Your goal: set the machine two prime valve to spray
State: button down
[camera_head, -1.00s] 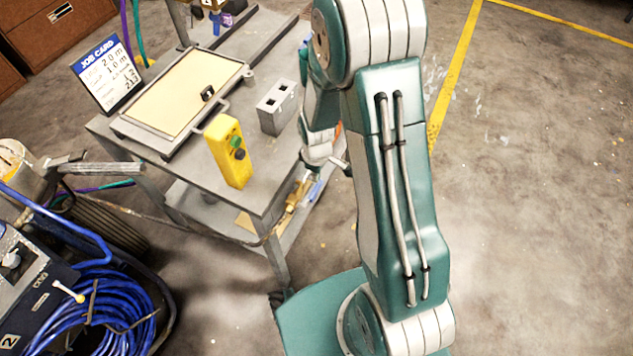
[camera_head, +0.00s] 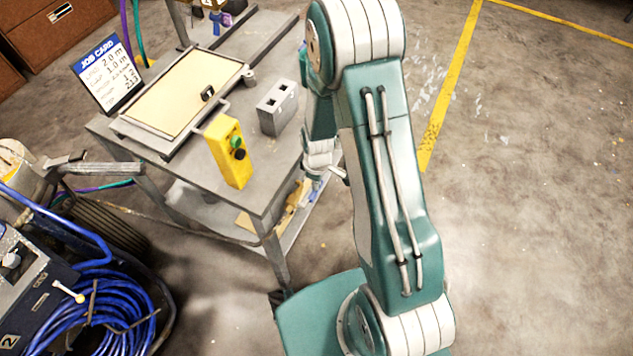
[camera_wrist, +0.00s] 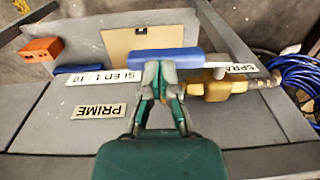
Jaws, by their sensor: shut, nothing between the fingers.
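The machine marked 2 (camera_head: 32,282) stands at the lower left of the head view. It has a dark front panel and a small pale lever (camera_head: 68,291). My gripper (camera_wrist: 160,72) is shut and empty in the wrist view, over the cart's lower shelf. Its fingertips are at a blue bar handle (camera_wrist: 185,58), partly overlapping it in the picture; I cannot tell whether they touch. The handle lies crosswise beside a brass valve body (camera_wrist: 215,90). A PRIME label (camera_wrist: 99,111) is at left and a partly covered SPRAY label (camera_wrist: 238,68) at right.
A cart (camera_head: 262,190) carries a yellow pendant (camera_head: 229,155), a grey socket box (camera_head: 277,108) and a framed board (camera_head: 180,95). A blue hose coil (camera_head: 95,315) lies by the machine. An orange brick (camera_wrist: 41,50) is on the lower shelf. Floor at right is clear.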

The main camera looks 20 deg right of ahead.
aim_at(318, 192)
jog(key=shift+f, duration=0.15)
jog(key=shift+w+d+f+g+y, duration=0.1)
jog(key=shift+d+f+g+y, duration=0.05)
jog(key=shift+f+g+y, duration=0.3)
jog(key=shift+w+d+f+g+y, duration=0.1)
jog(key=shift+f+g+y, duration=0.25)
jog(key=shift+g+y, duration=0.2)
jog(key=shift+f+g+y, duration=0.9)
jog(key=shift+g+y, duration=0.1)
jog(key=shift+f+g+y, duration=0.85)
jog(key=shift+g+y, duration=0.15)
jog(key=shift+s+a+f+g+y, duration=0.45)
jog(key=shift+a+f, duration=0.05)
jog(key=shift+f, duration=0.2)
jog(key=shift+s+a+f+g+y, duration=0.4)
jog(key=shift+s+a+f, duration=0.1)
jog(key=shift+f, duration=0.2)
jog(key=shift+s+a+f+g+y, duration=0.45)
jog(key=shift+f, duration=0.25)
jog(key=shift+s, duration=0.1)
